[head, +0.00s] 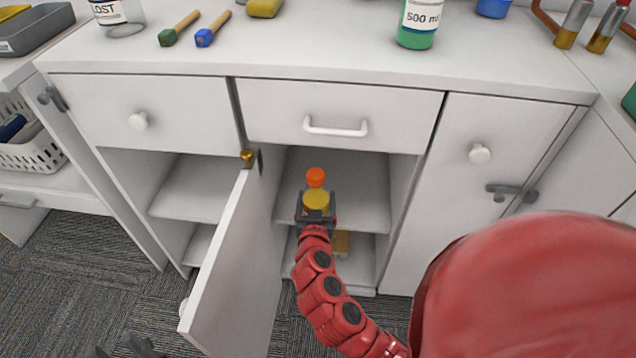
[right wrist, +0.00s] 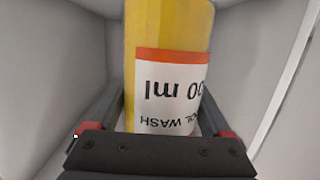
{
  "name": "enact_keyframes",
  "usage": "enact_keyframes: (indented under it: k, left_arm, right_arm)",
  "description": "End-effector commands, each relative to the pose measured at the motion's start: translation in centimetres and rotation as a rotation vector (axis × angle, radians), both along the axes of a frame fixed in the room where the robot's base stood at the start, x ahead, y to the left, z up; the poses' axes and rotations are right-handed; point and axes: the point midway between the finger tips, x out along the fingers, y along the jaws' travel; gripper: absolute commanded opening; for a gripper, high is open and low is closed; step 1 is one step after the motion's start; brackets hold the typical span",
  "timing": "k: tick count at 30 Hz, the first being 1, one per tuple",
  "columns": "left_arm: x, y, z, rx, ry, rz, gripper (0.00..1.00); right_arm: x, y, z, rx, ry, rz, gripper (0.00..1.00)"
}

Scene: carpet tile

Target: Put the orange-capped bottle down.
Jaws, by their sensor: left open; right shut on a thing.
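The orange-capped bottle (head: 316,178) has a yellow body and stands upright inside the open cabinet bay, under the drawer. My right gripper (head: 316,214) is shut on it, with a finger on each side of its body. In the right wrist view the bottle (right wrist: 170,28) shows a white label with an orange band, between the fingers of the right gripper (right wrist: 163,112). I cannot tell whether its base touches the cabinet shelf (head: 358,190). My left gripper (head: 132,347) is open and empty at the bottom left, partly cut off by the frame edge.
An open cabinet door (head: 226,262) stands left of my right arm. A drawer (head: 335,112) is shut above the bay. The countertop (head: 300,50) holds a green bottle (head: 418,28) and tools.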

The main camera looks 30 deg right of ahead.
Motion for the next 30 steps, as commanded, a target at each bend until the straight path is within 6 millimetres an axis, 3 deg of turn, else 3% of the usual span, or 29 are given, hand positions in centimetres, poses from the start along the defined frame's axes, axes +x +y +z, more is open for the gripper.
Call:
enact_keyframes:
  k: [6,12,16,23,30]
  left_arm:
    - [0.0,0.0,-0.4,0.000,0.000,0.000,0.44]
    - [0.0,0.0,-0.7,0.000,0.000,0.000,0.44]
    - [0.0,0.0,-0.9,0.000,0.000,0.000,0.44]
    - [0.0,0.0,-2.2,0.000,0.000,0.000,0.44]
    - [0.0,0.0,-2.1,0.000,0.000,0.000,0.44]
  right_arm:
    - [5.6,-2.7,-0.5,-0.003,-0.003,-0.003,0.00]
    - [8.3,-3.9,-0.8,-0.002,-0.001,0.000,0.00]
    - [8.7,-4.0,-1.2,0.000,-0.003,0.003,0.00]
    - [8.6,-4.0,-4.5,-0.002,0.002,0.001,0.00]
    - [8.6,-4.0,-4.4,-0.001,0.000,0.001,0.00]
